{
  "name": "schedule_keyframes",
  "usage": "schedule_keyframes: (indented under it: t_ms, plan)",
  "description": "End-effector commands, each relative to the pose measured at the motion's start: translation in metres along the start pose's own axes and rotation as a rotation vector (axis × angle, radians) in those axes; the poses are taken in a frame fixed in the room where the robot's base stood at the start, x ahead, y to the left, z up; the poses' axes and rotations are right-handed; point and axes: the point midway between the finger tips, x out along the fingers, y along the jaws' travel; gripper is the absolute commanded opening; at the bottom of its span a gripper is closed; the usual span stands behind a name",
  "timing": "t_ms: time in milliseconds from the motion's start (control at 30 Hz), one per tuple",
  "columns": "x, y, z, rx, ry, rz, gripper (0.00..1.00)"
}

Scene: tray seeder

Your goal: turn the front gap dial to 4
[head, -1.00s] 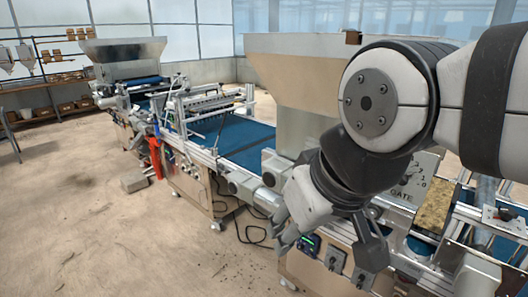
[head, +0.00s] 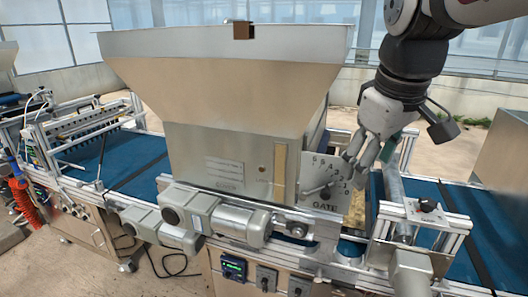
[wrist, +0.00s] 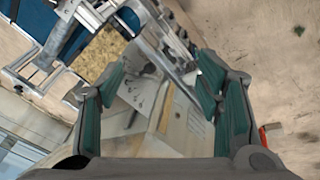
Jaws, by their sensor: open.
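My gripper (head: 368,152) is open and empty, pointing down just above and right of the GATE plate (head: 325,208). That plate, on the hopper's right side, has a numbered scale and a lever (head: 316,187). The lever's exact reading is too small to tell. A small black knob (head: 427,205) on a light plate sits on the roller frame right of my gripper; I cannot read any label or marks there, or tell whether it is the front gap dial. In the wrist view my open fingers (wrist: 160,100) flank the GATE plate (wrist: 140,92).
The big metal hopper (head: 220,95) stands close left of my gripper. A blue belt (head: 450,200) runs under the roller frame (head: 395,190). Switches and a small display (head: 233,267) are on the front panel. Open air lies above the belt at right.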

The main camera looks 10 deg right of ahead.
Motion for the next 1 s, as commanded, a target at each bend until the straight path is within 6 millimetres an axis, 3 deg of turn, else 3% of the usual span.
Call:
schedule_keyframes:
  t_ms: [100,333,467,700,833,1000]
  plan:
    - [0.011,0.042,-0.017,-0.098,-0.061,-0.013,0.60]
    - [0.040,0.125,-0.031,-0.297,-0.147,-0.074,0.60]
    - [0.062,0.173,-0.027,-0.403,-0.175,-0.128,0.60]
    - [0.106,0.254,0.000,-0.570,-0.186,-0.232,0.60]
    - [0.122,0.281,0.016,-0.630,-0.176,-0.271,0.60]
    - [0.133,0.297,0.028,-0.669,-0.167,-0.294,0.60]
